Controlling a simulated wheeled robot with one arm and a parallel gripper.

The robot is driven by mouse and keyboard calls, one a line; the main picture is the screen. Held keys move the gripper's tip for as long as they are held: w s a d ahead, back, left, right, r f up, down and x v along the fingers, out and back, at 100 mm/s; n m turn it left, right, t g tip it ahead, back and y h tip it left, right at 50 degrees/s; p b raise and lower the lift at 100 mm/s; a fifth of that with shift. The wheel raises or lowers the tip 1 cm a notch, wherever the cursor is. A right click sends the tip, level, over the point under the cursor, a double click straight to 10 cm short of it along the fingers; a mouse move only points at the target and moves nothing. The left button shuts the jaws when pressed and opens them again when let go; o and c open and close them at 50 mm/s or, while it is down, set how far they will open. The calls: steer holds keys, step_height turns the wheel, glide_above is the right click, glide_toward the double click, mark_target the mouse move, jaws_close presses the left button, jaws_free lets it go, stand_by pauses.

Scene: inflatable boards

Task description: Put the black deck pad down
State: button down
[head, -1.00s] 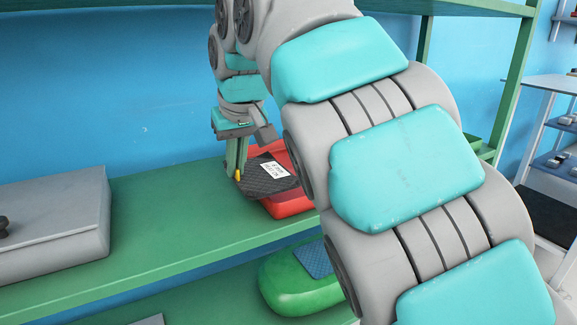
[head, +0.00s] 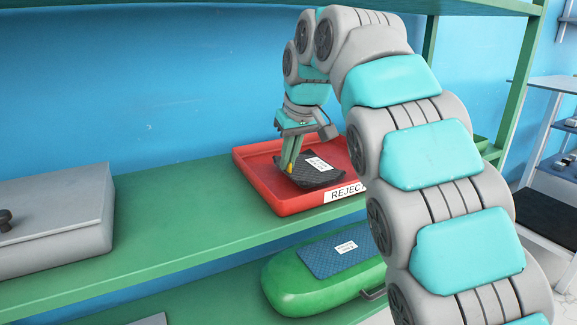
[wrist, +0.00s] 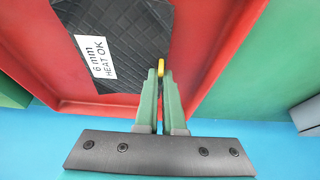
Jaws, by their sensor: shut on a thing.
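The black deck pad (head: 318,175) has a ridged surface and a white label. In the head view it is over the red tray marked "REJECT" (head: 283,208), within its rim. My gripper (head: 290,172) is shut on the pad's near left edge. In the wrist view the pad (wrist: 130,40) lies within the red tray walls, and its label reads "6 mm HEAT OK". The gripper (wrist: 161,72) shows there with its fingers close together and a yellow piece at the tips. I cannot tell whether the pad touches the tray floor.
The tray stands on a green shelf (head: 180,222). A grey lidded case (head: 55,225) is at the left, with bare shelf between. On the lower shelf lies a green inflatable board (head: 290,290) with a blue labelled pad (head: 335,255).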

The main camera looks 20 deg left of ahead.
steer(key=shift+f, duration=0.7)
steer(key=shift+f, duration=0.15)
steer(key=c, duration=1)
jaws_free()
steer(key=shift+p+v, duration=0.35)
steer(key=shift+v, duration=2.45)
steer(key=shift+s+d+f, duration=0.15)
steer(key=shift+s+d, duration=0.8)
steer(key=shift+d, duration=0.15)
steer(key=s+d, duration=0.6)
steer(key=shift+d+b, duration=0.35)
steer(key=shift+d, duration=0.05)
